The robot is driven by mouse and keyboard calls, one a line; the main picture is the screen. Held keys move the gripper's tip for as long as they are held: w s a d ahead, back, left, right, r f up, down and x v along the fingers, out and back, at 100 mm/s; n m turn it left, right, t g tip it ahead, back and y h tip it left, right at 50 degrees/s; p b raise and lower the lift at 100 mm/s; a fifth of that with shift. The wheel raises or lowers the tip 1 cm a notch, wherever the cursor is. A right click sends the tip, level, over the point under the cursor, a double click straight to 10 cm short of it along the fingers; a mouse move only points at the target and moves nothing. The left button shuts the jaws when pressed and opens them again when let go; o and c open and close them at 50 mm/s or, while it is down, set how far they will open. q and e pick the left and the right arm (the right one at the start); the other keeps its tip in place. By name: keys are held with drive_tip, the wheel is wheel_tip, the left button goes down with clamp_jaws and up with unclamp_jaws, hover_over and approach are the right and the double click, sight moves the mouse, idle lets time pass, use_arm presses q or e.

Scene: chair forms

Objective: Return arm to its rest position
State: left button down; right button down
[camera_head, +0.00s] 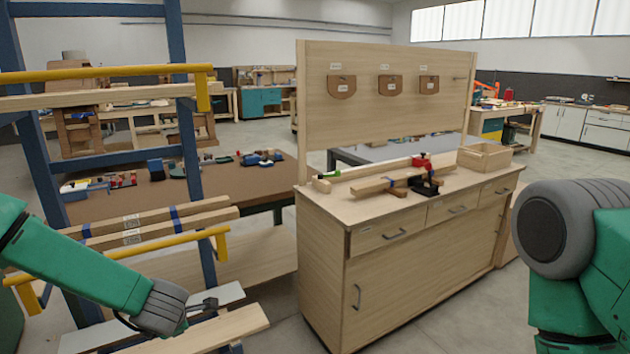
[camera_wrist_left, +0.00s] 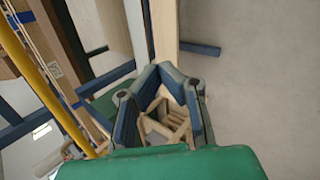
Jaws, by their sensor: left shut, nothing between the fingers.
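My left arm (camera_head: 80,262) comes in from the left, low beside a blue rack. Its gripper (camera_head: 205,306) is above the planks on the rack's lowest level, apart from the bench. In the left wrist view the gripper (camera_wrist_left: 165,75) is shut with nothing held. My right arm (camera_head: 575,265) stands at the right edge, bent, with a grey joint toward me. Its gripper is out of the picture.
The blue rack (camera_head: 190,150) with yellow bars (camera_head: 110,73) and boards (camera_head: 160,220) is close around my left arm. A wooden bench (camera_head: 400,290) with drawers, clamps, a small box (camera_head: 485,157) and a back panel (camera_head: 385,110) stands ahead. Grey floor is clear between bench and right arm.

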use_arm(q)
drive_tip(key=s+d+f+m+g+h+b, duration=0.1)
drive_tip(key=s+d+f+m+h+b, duration=0.15)
drive_tip(key=s+f+m, duration=0.7)
drive_tip(key=s+d+f+m+g+h+b, duration=0.1)
drive_tip(key=s+d+f+m, duration=0.2)
drive_tip(key=s+f+m, duration=0.65)
drive_tip(key=s+a+m+g+b, duration=0.1)
drive_tip(key=s+a+m+g, duration=0.2)
drive_tip(key=s, duration=1.7)
drive_tip(key=shift+r+m+g+b, duration=0.3)
drive_tip(key=shift+m+g, duration=0.5)
drive_tip(key=shift+m, duration=1.2)
drive_tip(key=shift+s+d, duration=0.1)
drive_tip(key=shift+d, duration=0.15)
drive_tip(key=shift+a, duration=0.1)
